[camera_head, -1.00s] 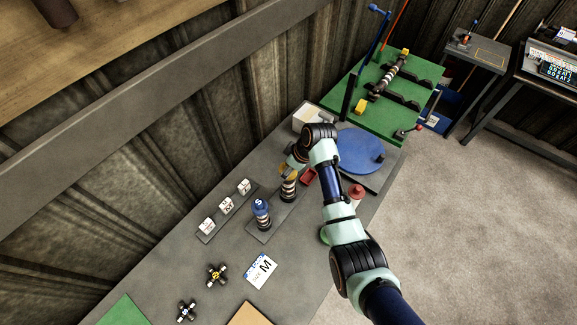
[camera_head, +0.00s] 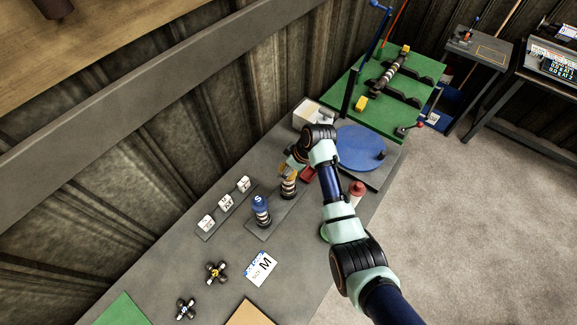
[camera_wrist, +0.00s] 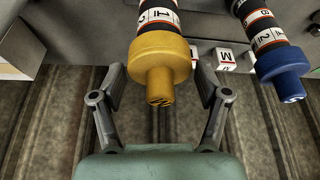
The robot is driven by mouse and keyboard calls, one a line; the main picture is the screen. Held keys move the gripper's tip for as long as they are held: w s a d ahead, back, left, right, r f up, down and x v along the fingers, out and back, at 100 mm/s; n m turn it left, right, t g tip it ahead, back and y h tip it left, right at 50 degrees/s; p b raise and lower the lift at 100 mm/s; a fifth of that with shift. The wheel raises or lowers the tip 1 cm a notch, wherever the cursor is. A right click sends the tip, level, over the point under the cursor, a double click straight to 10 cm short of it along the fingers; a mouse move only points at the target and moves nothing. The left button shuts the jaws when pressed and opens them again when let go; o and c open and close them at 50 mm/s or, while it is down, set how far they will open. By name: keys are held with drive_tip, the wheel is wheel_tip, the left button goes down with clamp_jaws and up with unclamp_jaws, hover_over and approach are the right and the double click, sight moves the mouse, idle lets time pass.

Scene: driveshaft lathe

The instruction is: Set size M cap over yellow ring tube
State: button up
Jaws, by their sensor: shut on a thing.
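The yellow size M cap (camera_wrist: 160,62) is between the two fingers of my gripper (camera_wrist: 158,88), which is shut on it. The cap's narrow end with its letter faces my wrist camera. Its wide end meets the end of a black-and-white banded tube with thin orange lines (camera_wrist: 159,14), in line with it. I cannot tell how far the cap sits over the tube. In the head view the cap is partly hidden by my gripper (camera_head: 290,165), above the upright banded tube (camera_head: 289,188).
A second banded tube wears a blue S cap (camera_head: 259,203) close by. White letter blocks (camera_head: 226,203) stand in a row by the wall. A size M card (camera_head: 261,267), a blue turntable (camera_head: 360,150) and a white bin (camera_head: 309,112) are also on the bench.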

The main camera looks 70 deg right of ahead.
drive_tip(key=o, duration=1)
drive_tip(key=v, duration=1.2)
